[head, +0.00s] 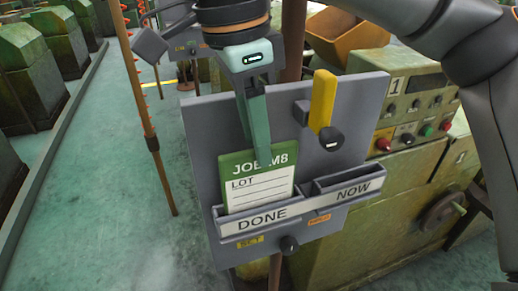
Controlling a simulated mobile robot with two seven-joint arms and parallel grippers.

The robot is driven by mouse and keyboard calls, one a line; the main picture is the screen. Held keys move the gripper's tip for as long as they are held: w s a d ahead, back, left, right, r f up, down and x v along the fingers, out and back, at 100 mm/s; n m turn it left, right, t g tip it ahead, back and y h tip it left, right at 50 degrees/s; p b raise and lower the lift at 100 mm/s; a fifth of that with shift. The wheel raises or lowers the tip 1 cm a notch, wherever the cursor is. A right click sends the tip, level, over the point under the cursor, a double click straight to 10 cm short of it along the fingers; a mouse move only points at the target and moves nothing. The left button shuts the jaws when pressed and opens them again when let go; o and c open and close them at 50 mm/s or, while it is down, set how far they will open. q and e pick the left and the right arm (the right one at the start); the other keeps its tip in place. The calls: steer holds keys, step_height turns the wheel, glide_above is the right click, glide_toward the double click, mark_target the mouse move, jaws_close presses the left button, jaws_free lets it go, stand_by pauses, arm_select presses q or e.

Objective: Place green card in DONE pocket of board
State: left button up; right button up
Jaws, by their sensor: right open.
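The green card (256,185), with a green header reading "JOB M8" and a white "LOT" area, stands upright against the grey board (205,140). Its lower edge is hidden behind the lip of the DONE pocket (262,220), at the pocket's left part. The NOW pocket (352,190), to the right, looks empty. My right gripper (262,160) is open, pointing down, with its fingertips over the card's top edge. One finger largely hides the other, so I cannot tell whether they touch the card. My left gripper is not in view.
A yellow bar (323,98) and a black knob (331,138) stick out of the board, right of my gripper. A green machine with a control panel (415,110) stands close behind on the right. Open floor (110,200) lies to the left.

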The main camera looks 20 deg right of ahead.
steer(key=r, duration=0.2)
steer(key=r+p, duration=0.1)
steer(key=r, duration=0.1)
steer(key=a+r+p, duration=0.1)
steer(key=r, duration=0.1)
steer(key=shift+r, duration=0.4)
steer(key=shift+a+r, duration=0.2)
steer(key=shift+r, duration=0.85)
steer(key=shift+f, duration=0.1)
